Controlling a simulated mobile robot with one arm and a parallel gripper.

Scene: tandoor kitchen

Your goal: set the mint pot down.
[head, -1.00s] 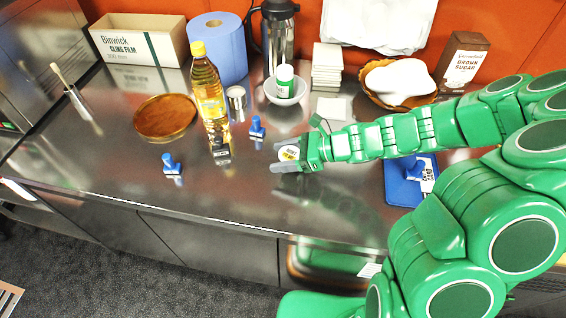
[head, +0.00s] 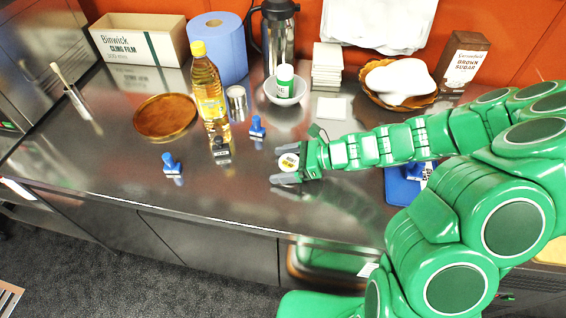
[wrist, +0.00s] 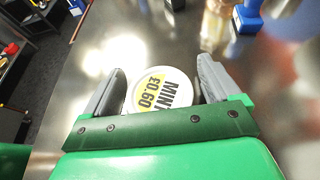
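The mint pot (head: 288,162) is a small round pot with a white and yellow lid, left of centre on the steel counter's front half. In the wrist view its lid (wrist: 160,89) faces up and reads "MINT £0.60". My gripper (head: 285,164) is open around it, one grey finger on each side. In the head view a gap shows between the pot and the nearer finger. In the wrist view my gripper (wrist: 160,78) has its fingers spread wide, and its green palm edge hides the pot's lower part. The pot appears to stand upright on the counter; its base is hidden.
Blue-handled stamps (head: 257,128) stand left of the pot, near an oil bottle (head: 210,95). A bowl with a green-labelled bottle (head: 285,82) is behind. A blue pad (head: 402,188) lies under my arm. The counter's front edge (head: 230,224) is near; bare steel lies front left.

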